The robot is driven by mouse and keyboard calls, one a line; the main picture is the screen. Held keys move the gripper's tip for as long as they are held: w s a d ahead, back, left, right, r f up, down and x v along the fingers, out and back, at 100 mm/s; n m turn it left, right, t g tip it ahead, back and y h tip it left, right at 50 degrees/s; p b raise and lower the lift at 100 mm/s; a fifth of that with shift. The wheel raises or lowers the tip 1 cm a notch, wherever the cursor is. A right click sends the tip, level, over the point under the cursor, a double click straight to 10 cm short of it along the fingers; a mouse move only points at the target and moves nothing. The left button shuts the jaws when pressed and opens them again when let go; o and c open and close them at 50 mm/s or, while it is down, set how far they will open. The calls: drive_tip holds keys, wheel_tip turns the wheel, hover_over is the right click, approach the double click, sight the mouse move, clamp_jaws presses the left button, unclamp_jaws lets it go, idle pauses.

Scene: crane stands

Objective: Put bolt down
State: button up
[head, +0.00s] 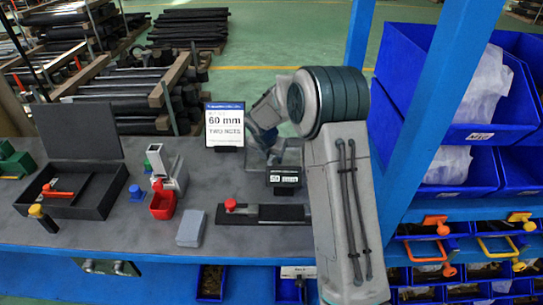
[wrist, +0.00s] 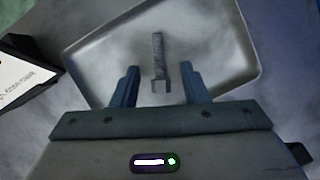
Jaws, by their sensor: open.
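In the wrist view, a grey bolt (wrist: 158,62) with a threaded shaft and a blockier head end lies over a pale shallow tray (wrist: 92,42). My gripper (wrist: 160,82) is open, with one blue finger on each side of the bolt's near end. Gaps show between the fingers and the bolt. I cannot tell whether the bolt lies flat or is tilted. In the head view my arm hides most of the tray area, and the bolt is not visible there.
A "60 mm" sign (head: 225,127) and a "50 mm" label (head: 285,177) stand on the grey bench (head: 130,225). A blue post (head: 440,100) and blue bins (head: 490,130) stand right.

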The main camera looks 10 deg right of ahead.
drive_tip(key=v, duration=1.1)
drive_tip(key=s+d+r+m, duration=0.2)
drive_tip(key=s+r+m, duration=0.3)
drive_tip(key=s+m, duration=0.4)
drive_tip(key=s+d+m+y, duration=0.1)
drive_tip(key=s+m+y, duration=0.1)
drive_tip(key=s+m, duration=1.8)
drive_tip(key=s, duration=0.5)
drive_tip(key=shift+g, duration=0.3)
